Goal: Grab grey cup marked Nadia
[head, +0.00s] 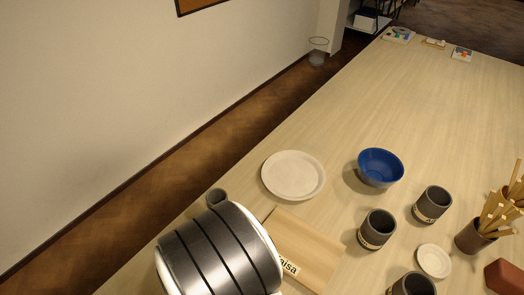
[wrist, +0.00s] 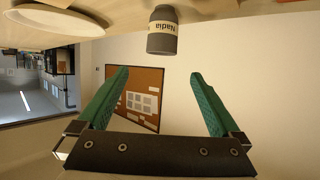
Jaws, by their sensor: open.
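The grey cup marked Nadia (wrist: 162,38) shows upside down near the top middle of the wrist view, its pale name band readable. It stands on the table, which runs along the top of that view. A grey cup (head: 217,195) partly hidden behind my arm in the head view seems to be the same one. My gripper (wrist: 160,76) is open, with green fingers spread wide and nothing between them. The cup is beyond the fingertips, offset toward the top of the wrist picture, not between them. The head view does not show my fingers.
A white plate (head: 293,175) is right of that cup, with a wooden board (head: 310,245) marked "...aisa", partly covered by my arm. Other labelled grey cups (head: 376,230) (head: 432,204), a blue bowl (head: 380,167), a small white dish (head: 434,261) and a tool pot (head: 474,238) stand further right.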

